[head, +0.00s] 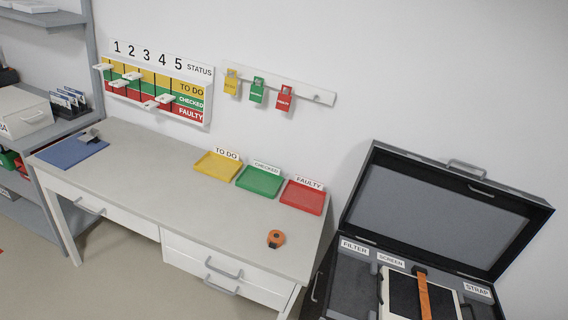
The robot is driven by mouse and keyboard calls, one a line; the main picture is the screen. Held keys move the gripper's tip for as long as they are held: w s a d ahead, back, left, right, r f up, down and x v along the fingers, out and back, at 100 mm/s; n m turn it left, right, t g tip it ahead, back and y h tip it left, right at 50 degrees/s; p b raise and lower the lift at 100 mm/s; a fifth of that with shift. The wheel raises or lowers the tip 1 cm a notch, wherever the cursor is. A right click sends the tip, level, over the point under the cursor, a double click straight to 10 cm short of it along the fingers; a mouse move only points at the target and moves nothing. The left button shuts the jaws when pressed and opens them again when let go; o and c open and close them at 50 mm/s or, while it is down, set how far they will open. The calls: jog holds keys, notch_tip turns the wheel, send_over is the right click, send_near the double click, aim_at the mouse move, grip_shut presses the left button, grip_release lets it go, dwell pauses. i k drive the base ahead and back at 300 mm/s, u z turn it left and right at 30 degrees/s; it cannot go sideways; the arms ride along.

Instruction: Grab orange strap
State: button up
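An orange coil (276,239), which looks like a rolled strap or a tape measure, lies on the grey desk near its front right. A flat orange strap (424,296) with a dark upper end lies lengthwise over a white-framed dark panel (404,298) in the open black case (455,165) at the lower right. The strap's lower end is cut off by the picture edge. I cannot tell from this view which of the two orange things is the task's strap. My gripper is not in view.
The desk (150,185) holds yellow (219,165), green (259,180) and red (303,196) trays and a blue mat (72,151). Its middle is clear. A status board (157,87) and tag rail (318,97) hang above. The case's raised lid stands right of the desk.

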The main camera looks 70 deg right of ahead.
aim_at(275, 239)
jog(key=z, duration=0.45)
jog(key=i, duration=0.85)
jog(key=z, duration=0.65)
